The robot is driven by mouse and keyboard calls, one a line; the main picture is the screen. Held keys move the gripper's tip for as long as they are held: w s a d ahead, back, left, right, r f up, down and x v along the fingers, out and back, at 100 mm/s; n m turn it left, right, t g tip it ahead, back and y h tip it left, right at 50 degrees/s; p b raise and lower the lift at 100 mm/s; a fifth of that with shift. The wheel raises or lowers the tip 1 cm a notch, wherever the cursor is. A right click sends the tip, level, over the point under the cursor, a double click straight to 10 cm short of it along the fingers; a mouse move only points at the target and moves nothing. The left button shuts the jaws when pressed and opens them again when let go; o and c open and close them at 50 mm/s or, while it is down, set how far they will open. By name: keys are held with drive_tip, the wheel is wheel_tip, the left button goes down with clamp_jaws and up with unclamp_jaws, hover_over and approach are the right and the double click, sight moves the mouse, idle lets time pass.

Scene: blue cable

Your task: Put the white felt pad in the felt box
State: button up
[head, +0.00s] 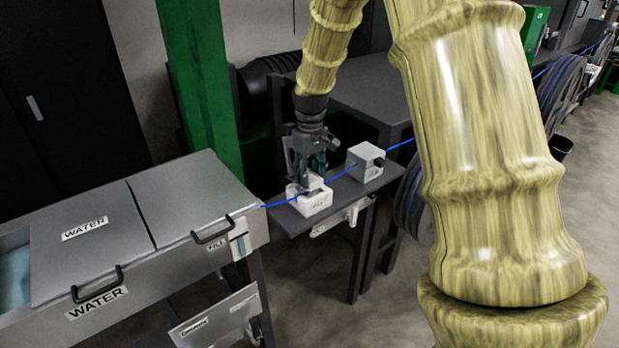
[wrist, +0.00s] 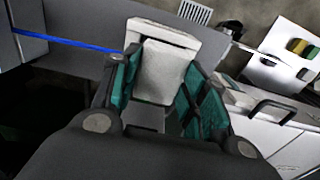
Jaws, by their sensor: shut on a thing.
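The white felt box (head: 317,207) sits on the small grey shelf, with a dark printed label on its front. My gripper (head: 308,180) points down right over it. In the wrist view my gripper (wrist: 150,88) has its teal-padded fingers on both sides of a white block, the felt pad (wrist: 163,72), and is shut on it. The felt box's pale rim (wrist: 165,30) shows just beyond the pad. The pad is at or just above the box; I cannot tell how deep it sits. Its lower part is hidden.
The dark grey shelf (head: 345,195) is narrow. A green post (head: 200,75) stands behind.

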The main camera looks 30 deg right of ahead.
sight(309, 194)
drive_tip(key=shift+w+d+p, duration=0.15)
drive_tip(key=shift+w+p, duration=0.2)
drive_tip(key=shift+w, duration=0.1)
wheel_tip(309, 194, down, 4)
drive_tip(key=shift+r+p, duration=0.25)
drive_tip(key=shift+p, duration=0.6)
drive_tip(key=shift+s+f, duration=0.15)
drive_tip(key=shift+f, duration=0.2)
drive_tip(key=shift+s+f, duration=0.15)
drive_tip(key=shift+f, duration=0.15)
drive_tip(key=o, duration=0.7)
drive_tip(key=shift+a+f, duration=0.15)
drive_tip(key=shift+a, duration=0.05)
drive_tip(key=shift+o, duration=0.3)
drive_tip(key=shift+d+f, duration=0.1)
drive_tip(key=shift+f, duration=0.1)
drive_tip(key=shift+r, duration=0.15)
drive_tip(key=shift+w+d+r, duration=0.1)
drive_tip(key=shift+w+r, duration=0.05)
drive_tip(key=shift+w, duration=0.05)
